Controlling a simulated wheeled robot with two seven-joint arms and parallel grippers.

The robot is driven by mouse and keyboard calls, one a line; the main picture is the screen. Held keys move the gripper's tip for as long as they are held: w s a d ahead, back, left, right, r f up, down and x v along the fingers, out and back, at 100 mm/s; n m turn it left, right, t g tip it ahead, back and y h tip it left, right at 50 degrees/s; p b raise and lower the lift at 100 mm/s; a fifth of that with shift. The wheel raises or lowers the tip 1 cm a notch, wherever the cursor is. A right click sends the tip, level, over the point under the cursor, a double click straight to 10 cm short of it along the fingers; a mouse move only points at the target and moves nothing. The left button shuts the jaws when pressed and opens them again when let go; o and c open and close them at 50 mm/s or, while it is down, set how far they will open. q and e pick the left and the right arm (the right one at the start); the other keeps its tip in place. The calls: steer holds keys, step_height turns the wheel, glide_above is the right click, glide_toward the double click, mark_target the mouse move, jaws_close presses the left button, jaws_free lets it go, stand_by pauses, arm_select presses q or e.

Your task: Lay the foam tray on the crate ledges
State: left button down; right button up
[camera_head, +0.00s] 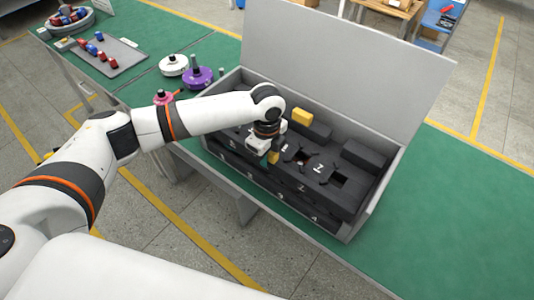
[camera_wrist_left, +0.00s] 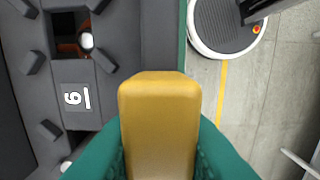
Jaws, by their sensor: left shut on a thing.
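The dark foam tray (camera_head: 318,168) has square cut-outs and white numerals, and it is inside the grey crate (camera_head: 398,170). Whether it rests on the ledges cannot be told. A yellow tab (camera_head: 303,117) stands up at its far side. My left gripper (camera_head: 269,155) is at the tray's near side, shut on a second yellow tab (camera_head: 274,157). In the left wrist view this yellow tab (camera_wrist_left: 160,125) fills the space between the green fingers, beside the dark foam (camera_wrist_left: 115,95). The ledges are hidden. My right gripper is not in view.
The crate's lid (camera_head: 345,55) stands open behind it. A purple part (camera_head: 198,77), a white disc (camera_head: 174,65) and a pink part (camera_head: 163,98) lie left of the crate. A grey tray (camera_head: 118,56) holds small red and blue parts. The green table (camera_head: 465,195) is clear at right.

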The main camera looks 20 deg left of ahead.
arm_select(q)
steer(key=shift+f, duration=0.4)
steer(key=c, duration=1.2)
jaws_free()
steer(key=shift+o, duration=0.2)
step_height(320, 180, up, 12)
steer(key=b, duration=0.3)
